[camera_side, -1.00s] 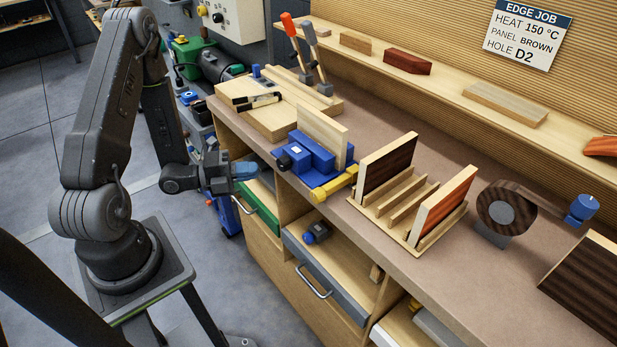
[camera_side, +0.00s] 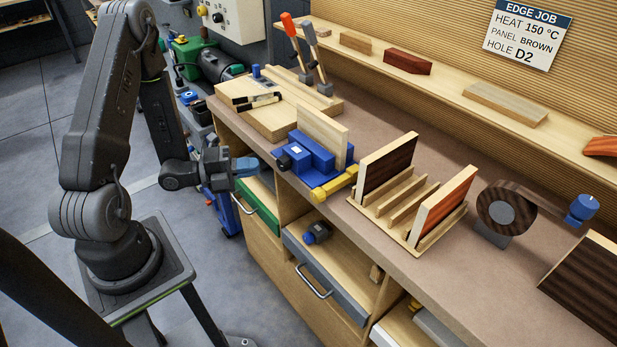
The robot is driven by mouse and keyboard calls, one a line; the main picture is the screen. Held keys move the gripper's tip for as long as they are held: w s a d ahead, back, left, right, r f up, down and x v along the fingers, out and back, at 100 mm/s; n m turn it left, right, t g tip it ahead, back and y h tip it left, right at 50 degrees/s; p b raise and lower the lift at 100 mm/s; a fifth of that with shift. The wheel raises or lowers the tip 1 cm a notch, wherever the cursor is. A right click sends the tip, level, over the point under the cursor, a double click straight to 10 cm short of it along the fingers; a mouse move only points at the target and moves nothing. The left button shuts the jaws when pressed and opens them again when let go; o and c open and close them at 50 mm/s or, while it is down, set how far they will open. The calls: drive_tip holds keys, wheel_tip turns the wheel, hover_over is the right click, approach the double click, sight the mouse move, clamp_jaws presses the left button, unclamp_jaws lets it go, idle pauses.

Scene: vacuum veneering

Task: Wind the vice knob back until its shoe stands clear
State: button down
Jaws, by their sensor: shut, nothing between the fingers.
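The blue vice (camera_side: 315,155) stands at the front edge of the bench, with a pale wooden panel (camera_side: 323,130) upright in it. Its dark knob (camera_side: 284,161) faces left, toward my gripper. Whether the vice's shoe touches the panel is too small to tell. My gripper (camera_side: 256,166) has blue fingertips, is shut and empty, and is at about knob height. A small gap shows between the fingertips and the knob.
A rack (camera_side: 412,208) holding a brown and an orange-faced panel stands to the right. Clamps (camera_side: 291,35) with upright handles stand behind.

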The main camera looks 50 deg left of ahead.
drive_tip(key=shift+w, duration=2.25)
drive_tip(key=shift+r, duration=0.35)
drive_tip(key=shift+w+a, duration=0.1)
drive_tip(key=s, duration=0.6)
drive_tip(key=shift+s+a+f, duration=0.15)
drive_tip(key=shift+a, duration=0.1)
